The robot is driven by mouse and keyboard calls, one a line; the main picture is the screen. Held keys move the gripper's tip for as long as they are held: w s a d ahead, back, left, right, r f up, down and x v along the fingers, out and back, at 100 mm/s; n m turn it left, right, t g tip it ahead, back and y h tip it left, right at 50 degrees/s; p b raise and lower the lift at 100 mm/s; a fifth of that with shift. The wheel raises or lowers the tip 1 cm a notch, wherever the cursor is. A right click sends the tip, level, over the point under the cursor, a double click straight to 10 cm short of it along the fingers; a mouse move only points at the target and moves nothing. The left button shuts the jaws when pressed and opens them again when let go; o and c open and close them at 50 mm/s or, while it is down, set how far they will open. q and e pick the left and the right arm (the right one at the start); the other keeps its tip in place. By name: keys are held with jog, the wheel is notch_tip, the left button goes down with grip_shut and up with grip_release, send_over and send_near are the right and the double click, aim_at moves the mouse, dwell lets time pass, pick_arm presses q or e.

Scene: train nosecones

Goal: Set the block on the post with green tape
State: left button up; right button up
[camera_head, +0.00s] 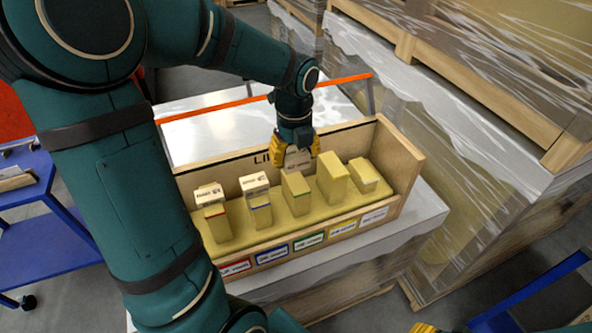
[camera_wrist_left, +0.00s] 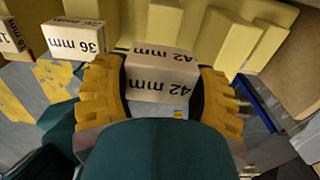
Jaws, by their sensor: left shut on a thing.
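My left gripper (camera_head: 294,157) is shut on a pale block (camera_head: 297,159), which the left wrist view shows marked "42 mm" (camera_wrist_left: 160,75) between the yellow fingers. My right gripper shows only as a yellow piece (camera_head: 425,328) at the bottom edge.
The red-taped post (camera_head: 217,226) and blue-taped post (camera_head: 261,214) to the left each carry a block. The blue one's block reads "36 mm" (camera_wrist_left: 75,38). Two bare posts (camera_head: 332,182) (camera_head: 365,175) stand to the right. The box's back wall is behind the gripper.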

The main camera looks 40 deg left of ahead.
aim_at(295, 180)
pick_arm(q)
notch_tip(295, 180, down, 5)
jog(key=shift+r+b, duration=0.1)
jog(key=shift+b, duration=0.4)
jog(key=shift+f, duration=0.2)
jog(key=o, duration=1.2)
notch_tip(295, 180, up, 12)
jog(key=p, duration=0.2)
jog(key=shift+r+p, duration=0.15)
jog(key=shift+p, duration=0.2)
